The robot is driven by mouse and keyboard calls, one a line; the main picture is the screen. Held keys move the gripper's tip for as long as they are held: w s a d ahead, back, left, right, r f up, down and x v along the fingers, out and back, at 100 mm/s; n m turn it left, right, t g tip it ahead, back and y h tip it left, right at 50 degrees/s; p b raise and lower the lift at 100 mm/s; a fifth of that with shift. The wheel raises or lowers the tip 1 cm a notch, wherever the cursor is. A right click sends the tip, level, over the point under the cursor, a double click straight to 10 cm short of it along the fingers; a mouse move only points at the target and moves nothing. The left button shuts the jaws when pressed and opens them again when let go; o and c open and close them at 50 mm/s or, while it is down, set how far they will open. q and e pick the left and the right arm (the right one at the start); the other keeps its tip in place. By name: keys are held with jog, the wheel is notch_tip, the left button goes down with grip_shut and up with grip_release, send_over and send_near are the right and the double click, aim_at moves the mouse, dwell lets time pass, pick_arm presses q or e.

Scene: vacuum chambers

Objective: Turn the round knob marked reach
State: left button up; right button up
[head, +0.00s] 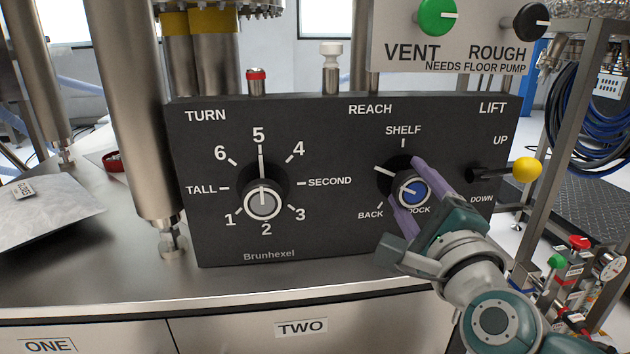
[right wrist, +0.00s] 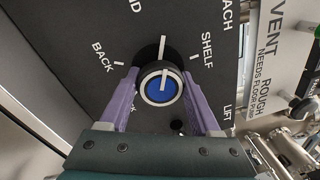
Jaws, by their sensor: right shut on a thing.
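The reach knob (head: 411,191) has a blue round face with a white rim and white line, on the black panel (head: 330,225) under the word REACH. Its white pointer aims up and left in the head view, between the SHELF and BACK marks. My right gripper (head: 404,180) is shut on the knob, with one purple finger on each side. The right wrist view also shows the knob (right wrist: 160,88) between both fingers, with its pointer between BACK and SHELF. The gripper partly covers the DOCK label. My left gripper is not in view.
The turn knob (head: 262,203) is left on the same panel, its pointer at 5. The lift lever with a yellow ball (head: 525,170) sticks out close to the right of my gripper. A VENT and ROUGH panel (head: 460,45) hangs above. The steel bench top (head: 300,285) is clear in front.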

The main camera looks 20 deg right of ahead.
jog(key=n+p, duration=0.1)
jog(key=n, duration=0.4)
jog(key=shift+r+y, duration=0.15)
jog(key=shift+y, duration=0.15)
jog(key=n+p, duration=0.1)
jog(key=n, duration=0.3)
jog(key=shift+t+y, duration=0.3)
jog(key=n+p, duration=0.1)
jog(key=n, duration=0.3)
jog(key=shift+r+n+y, duration=0.1)
jog(key=shift+n+y, duration=0.3)
jog(key=shift+n+p, duration=0.8)
jog(key=shift+n, duration=1.3)
jog(key=o, duration=1.4)
jog(key=shift+c, duration=0.2)
